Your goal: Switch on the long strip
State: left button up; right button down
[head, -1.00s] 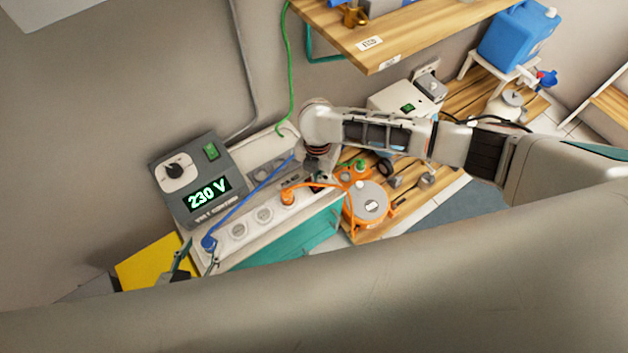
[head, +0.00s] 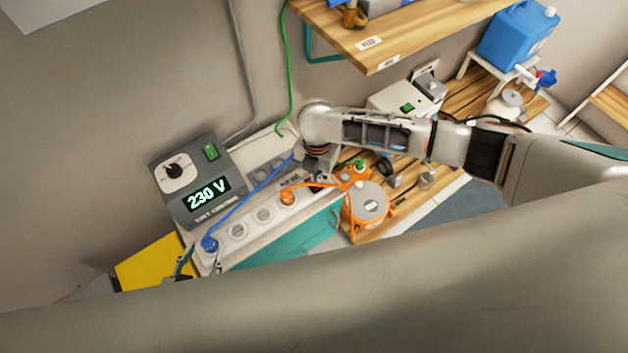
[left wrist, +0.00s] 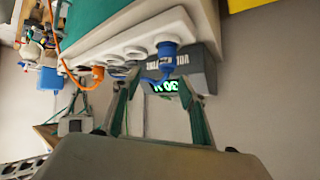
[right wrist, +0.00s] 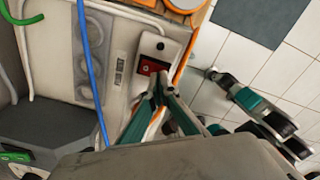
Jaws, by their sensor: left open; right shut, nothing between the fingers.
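The long white strip (head: 251,223) lies along the front of the bench, with a blue plug (head: 208,243) at its left end and an orange plug (head: 288,197) further right. My left gripper (left wrist: 158,92) is open and empty beside the strip's left end.
A grey voltage unit (head: 190,180) reading 230 V stands behind the strip's left end. A shorter grey socket strip (head: 268,162) lies behind. A blue cable (head: 252,196) crosses above the bench. An orange cable reel (head: 368,203) stands to the right.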

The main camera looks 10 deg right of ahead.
jog(key=shift+f, duration=0.1)
dwell(0.4)
jog(key=shift+f+b, duration=0.35)
jog(key=shift+f, duration=0.3)
jog(key=shift+f, duration=0.25)
dwell(0.4)
jog(key=shift+f, duration=0.2)
dwell(0.4)
